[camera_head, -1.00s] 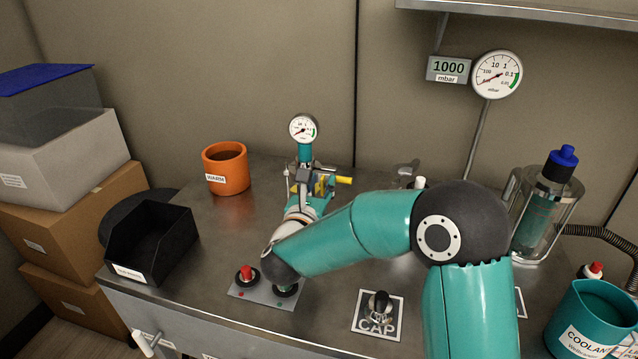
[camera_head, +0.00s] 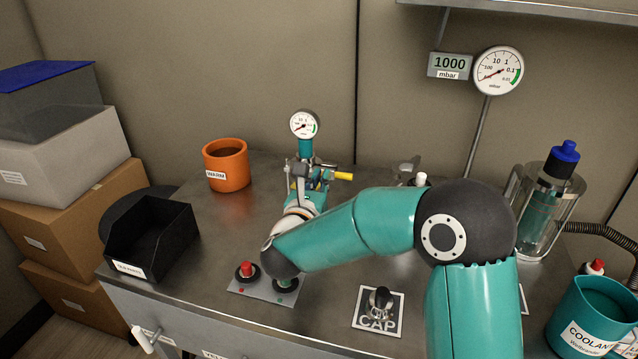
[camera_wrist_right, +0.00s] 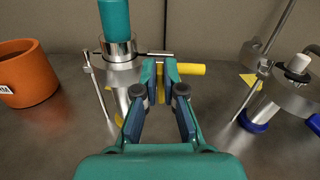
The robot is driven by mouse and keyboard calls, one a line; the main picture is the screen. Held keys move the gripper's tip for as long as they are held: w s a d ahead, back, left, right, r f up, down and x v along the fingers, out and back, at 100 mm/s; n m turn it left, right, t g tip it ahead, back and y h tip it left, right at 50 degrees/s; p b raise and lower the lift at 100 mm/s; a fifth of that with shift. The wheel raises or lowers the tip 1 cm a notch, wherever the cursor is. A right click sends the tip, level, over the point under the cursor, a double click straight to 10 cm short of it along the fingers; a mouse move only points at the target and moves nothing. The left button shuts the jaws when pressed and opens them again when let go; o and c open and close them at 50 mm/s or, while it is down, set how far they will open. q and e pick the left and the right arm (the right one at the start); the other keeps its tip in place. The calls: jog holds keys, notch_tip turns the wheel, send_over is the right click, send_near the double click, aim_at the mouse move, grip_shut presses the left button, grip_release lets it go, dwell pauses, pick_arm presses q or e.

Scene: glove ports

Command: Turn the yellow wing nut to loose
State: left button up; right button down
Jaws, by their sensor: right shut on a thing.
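The yellow wing nut (camera_wrist_right: 160,84) shows in the right wrist view as a small yellow patch between my fingertips; the fingers hide most of it. My right gripper (camera_wrist_right: 160,78) is shut on it, beside the teal-topped gauge post (camera_wrist_right: 115,20). A yellow rod (camera_wrist_right: 190,69) sticks out to the right behind the fingertips; I cannot tell whether it is part of the nut. In the head view the yellow rod (camera_head: 343,176) shows right of my right gripper (camera_head: 307,172), at the foot of the post under the small round gauge (camera_head: 304,124). My left gripper is not in view.
An orange cup (camera_head: 226,168) stands left of the post and a black bin (camera_head: 150,240) at the table's left. A red and green button panel (camera_head: 262,290) and CAP plate (camera_head: 362,317) lie in front. A glass vessel (camera_head: 535,235) and teal coolant jug (camera_head: 590,315) stand right.

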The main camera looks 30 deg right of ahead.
jog(key=n+b, duration=0.2)
jog(key=n, duration=0.3)
jog(key=f+n+b, duration=0.1)
jog(key=n, duration=0.4)
jog(key=w+f+n+b, duration=0.1)
jog(key=n+b, duration=0.1)
jog(key=n, duration=0.3)
jog(key=shift+w+a+f+n+b, duration=0.1)
jog(key=shift+a+f+n+b, duration=0.05)
jog(key=shift+a+n+b, duration=0.2)
dwell(0.4)
jog(key=c, duration=1.3)
grip_release()
